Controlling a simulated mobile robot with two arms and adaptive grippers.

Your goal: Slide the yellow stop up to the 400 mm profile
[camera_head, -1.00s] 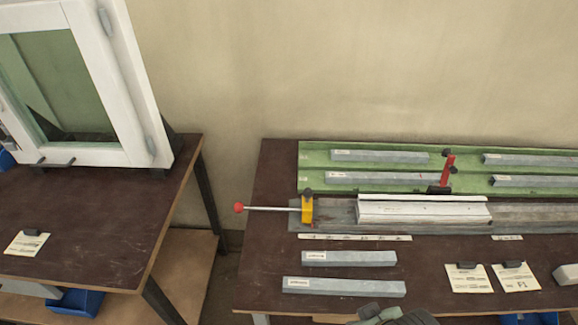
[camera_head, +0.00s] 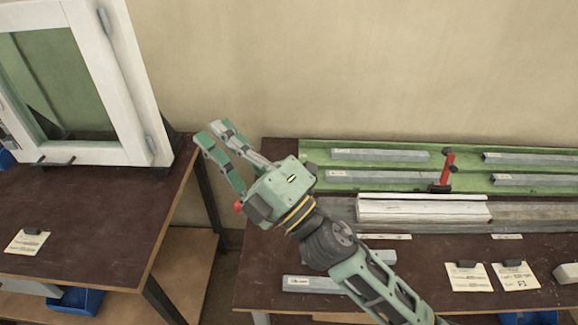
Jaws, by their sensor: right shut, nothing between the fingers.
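My right gripper (camera_head: 212,134) is shut and empty, raised in front of the left end of the clamp bench and pointing up and left. It hides the yellow stop and most of its rod. Only the rod's red knob (camera_head: 238,206) shows, beside the gripper's lower edge. A white profile (camera_head: 424,212) lies in the grey clamp bed (camera_head: 540,216), right of my gripper and apart from it. Its length marking cannot be read. A red clamp lever (camera_head: 447,168) stands upright behind the profile. My left gripper is out of view.
Grey bars lie on the green mat (camera_head: 470,166) behind the bed. Another grey bar (camera_head: 312,284) lies in front, partly covered by my right arm. Two note cards (camera_head: 468,278) lie front right. A white window frame (camera_head: 115,80) stands on the left table (camera_head: 95,220).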

